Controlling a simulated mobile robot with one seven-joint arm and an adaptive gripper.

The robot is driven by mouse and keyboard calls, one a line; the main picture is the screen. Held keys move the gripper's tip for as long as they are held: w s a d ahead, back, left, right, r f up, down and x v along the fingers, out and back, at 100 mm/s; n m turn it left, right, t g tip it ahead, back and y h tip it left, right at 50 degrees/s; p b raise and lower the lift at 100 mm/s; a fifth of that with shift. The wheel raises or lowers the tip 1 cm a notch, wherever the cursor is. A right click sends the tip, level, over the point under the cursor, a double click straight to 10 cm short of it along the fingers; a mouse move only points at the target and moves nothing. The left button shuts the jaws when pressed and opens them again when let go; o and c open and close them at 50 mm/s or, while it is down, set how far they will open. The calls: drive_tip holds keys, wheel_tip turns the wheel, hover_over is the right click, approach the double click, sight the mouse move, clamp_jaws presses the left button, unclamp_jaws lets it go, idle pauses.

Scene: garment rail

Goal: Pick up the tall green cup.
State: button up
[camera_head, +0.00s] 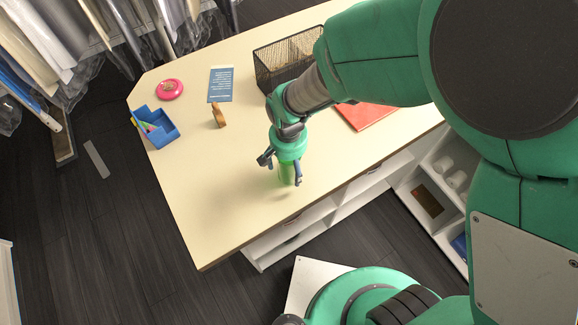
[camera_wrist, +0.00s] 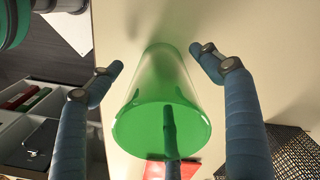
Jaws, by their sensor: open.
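The tall green cup (camera_head: 287,174) is translucent and stands on the pale table (camera_head: 205,190), near its front edge, partly hidden by my gripper. My gripper (camera_head: 281,172) is open, with its fingers around the cup at the table. In the wrist view the cup (camera_wrist: 163,105) shows between my spread fingers (camera_wrist: 160,65), with a gap visible on both sides. A third finger part shows in front of the cup's wide end.
A black mesh basket (camera_head: 283,66) and a red folder (camera_head: 366,115) lie behind and right of my gripper. A wooden figure (camera_head: 218,116), blue organizer (camera_head: 158,129), blue booklet (camera_head: 221,84) and pink round item (camera_head: 169,89) are to the left. The table's front left is clear.

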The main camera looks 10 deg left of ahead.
drive_tip(key=shift+f, duration=0.7)
drive_tip(key=shift+c, duration=0.5)
drive_tip(key=c, duration=1.2)
